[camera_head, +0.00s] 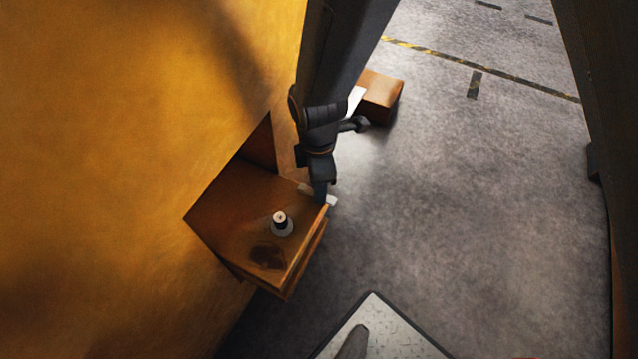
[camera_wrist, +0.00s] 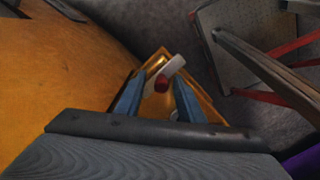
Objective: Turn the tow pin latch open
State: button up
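The latch is a pale bar with a red hub (camera_wrist: 161,84) in the wrist view, mounted on the orange bracket (camera_wrist: 151,63). In the head view the pale bar (camera_head: 332,201) shows at the bracket's right edge, partly hidden by my gripper (camera_head: 320,198). In the wrist view my gripper (camera_wrist: 159,80) is open, its two blue fingers on either side of the red hub. I cannot tell whether the fingers touch the latch. A dark pin with a pale top (camera_head: 281,218) stands upright in a pale ring on the bracket (camera_head: 235,200).
A large yellow-orange casting wall (camera_head: 120,150) fills the left. A brown block (camera_head: 381,95) stands beyond my arm. Grey floor (camera_head: 470,210) to the right is mostly open.

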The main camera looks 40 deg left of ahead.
jog(key=shift+r+b, duration=0.7)
jog(key=shift+r, duration=3.25)
jog(key=shift+w+d, duration=0.1)
jog(key=w+d+r+m, duration=0.3)
jog(key=w+d+m, duration=0.4)
jog(key=d, duration=0.4)
jog(key=w+d+r+m, duration=0.3)
jog(key=w+d+m, duration=0.3)
jog(key=w+d, duration=0.35)
jog(key=s+d+r+m, duration=0.1)
jog(key=d+m, duration=0.7)
jog(key=d, duration=0.6)
jog(key=s+d+r+m, duration=0.2)
jog(key=d+m, duration=0.5)
jog(key=d, duration=0.6)
jog(key=shift+d+m+t, duration=0.3)
jog(key=shift+d+m, duration=0.05)
jog(key=shift+m, duration=0.05)
jog(key=shift+r, duration=0.1)
jog(key=shift+c, duration=0.5)
